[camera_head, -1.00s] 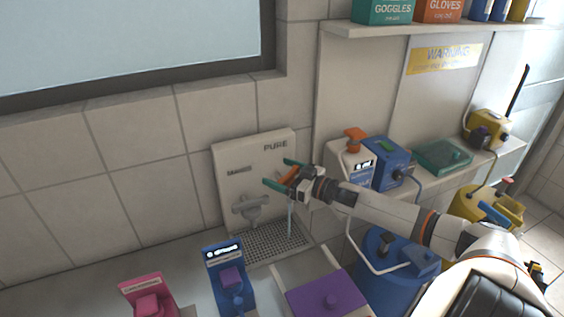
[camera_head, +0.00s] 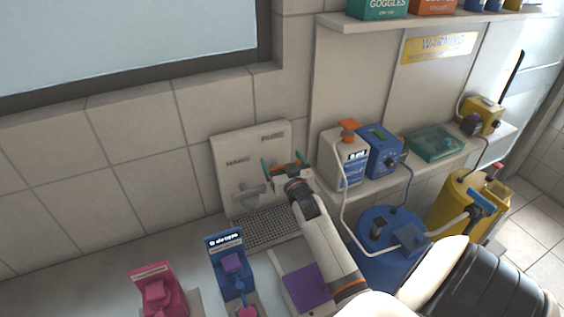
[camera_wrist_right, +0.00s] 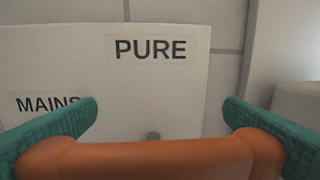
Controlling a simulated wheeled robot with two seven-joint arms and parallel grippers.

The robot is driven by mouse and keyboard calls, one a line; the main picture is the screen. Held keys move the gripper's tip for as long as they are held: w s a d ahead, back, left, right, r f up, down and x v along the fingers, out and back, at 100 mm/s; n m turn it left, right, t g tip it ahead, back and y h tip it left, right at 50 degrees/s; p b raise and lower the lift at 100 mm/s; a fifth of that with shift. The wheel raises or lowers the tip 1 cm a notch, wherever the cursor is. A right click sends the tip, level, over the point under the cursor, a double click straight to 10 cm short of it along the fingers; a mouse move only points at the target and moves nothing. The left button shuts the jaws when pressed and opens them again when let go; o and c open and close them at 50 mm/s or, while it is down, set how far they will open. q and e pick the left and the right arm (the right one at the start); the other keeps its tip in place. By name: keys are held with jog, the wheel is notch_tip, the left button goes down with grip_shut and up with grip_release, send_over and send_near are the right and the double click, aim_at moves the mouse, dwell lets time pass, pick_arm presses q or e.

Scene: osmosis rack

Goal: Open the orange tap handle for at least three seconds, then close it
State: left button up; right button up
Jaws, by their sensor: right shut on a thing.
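The white tap panel (camera_head: 230,152) stands against the tiled wall, marked MAINS on the left and PURE on the right. My right gripper (camera_head: 283,166) is at its PURE side, its teal fingers on both ends of the orange tap handle (camera_head: 290,167). In the right wrist view the orange handle (camera_wrist_right: 150,158) lies crosswise between the teal fingers, below the PURE label (camera_wrist_right: 150,48). A grey spout (camera_head: 248,195) sits on the MAINS side. My wrist covers the area under the PURE tap, and no water stream shows. My left gripper is out of view.
A drain grate (camera_head: 262,229) lies below the panel. A blue device (camera_head: 228,262), a pink device (camera_head: 158,293) and a purple-topped box (camera_head: 305,288) stand in front. A white bottle (camera_head: 344,163) and blue device (camera_head: 383,156) stand on the right shelf, above a blue drum (camera_head: 390,265).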

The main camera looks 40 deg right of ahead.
jog(key=shift+h, duration=0.3)
jog(key=o, duration=0.7)
jog(key=shift+r, duration=0.1)
jog(key=b+v, duration=0.3)
jog(key=v, duration=0.9)
jog(key=shift+r, duration=0.1)
